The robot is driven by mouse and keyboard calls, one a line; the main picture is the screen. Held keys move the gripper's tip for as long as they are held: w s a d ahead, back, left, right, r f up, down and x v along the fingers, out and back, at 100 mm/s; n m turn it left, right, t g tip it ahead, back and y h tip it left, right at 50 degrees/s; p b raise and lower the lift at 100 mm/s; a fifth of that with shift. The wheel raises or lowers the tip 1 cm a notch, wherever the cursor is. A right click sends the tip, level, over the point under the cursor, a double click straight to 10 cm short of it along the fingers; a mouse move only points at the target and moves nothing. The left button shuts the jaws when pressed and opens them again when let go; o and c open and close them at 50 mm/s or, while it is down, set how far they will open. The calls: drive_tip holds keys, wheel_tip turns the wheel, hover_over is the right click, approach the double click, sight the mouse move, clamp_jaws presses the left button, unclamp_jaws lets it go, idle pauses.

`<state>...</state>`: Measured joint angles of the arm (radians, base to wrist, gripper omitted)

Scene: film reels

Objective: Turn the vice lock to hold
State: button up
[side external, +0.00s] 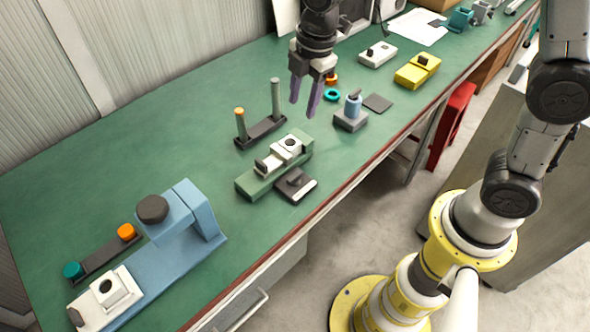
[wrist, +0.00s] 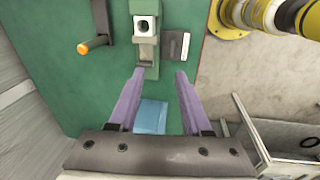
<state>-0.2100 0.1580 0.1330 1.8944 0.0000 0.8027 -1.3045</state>
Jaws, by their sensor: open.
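The green vice (side external: 248,184) stands mid-table with a pale jaw block that has a dark round hole. It also shows at the top of the wrist view (wrist: 146,51). Beside its front side is a dark square block with a raised handle, seemingly the vice lock (side external: 296,185); in the wrist view the lock (wrist: 175,46) is right of the vice. No marking on it is readable. My gripper (side external: 307,108) is open and empty, held above the table. In the wrist view its purple fingers (wrist: 153,100) are spread, with the vice and lock beyond their tips.
A two-post stand (side external: 262,133) with one orange-topped post is on the wall side of the vice. A large blue fixture (side external: 160,272) is at the near left; seemingly its end (wrist: 150,116) shows between my fingers. A small blue-topped block (side external: 351,119) stands right of the vice.

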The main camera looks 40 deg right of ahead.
drive_tip(key=g, duration=0.2)
approach(295, 175)
drive_tip(key=shift+n, duration=0.3)
wheel_tip(295, 175, down, 8)
drive_tip(key=shift+s+a+f, duration=0.1)
drive_tip(key=shift+f, duration=0.15)
clamp_jaws()
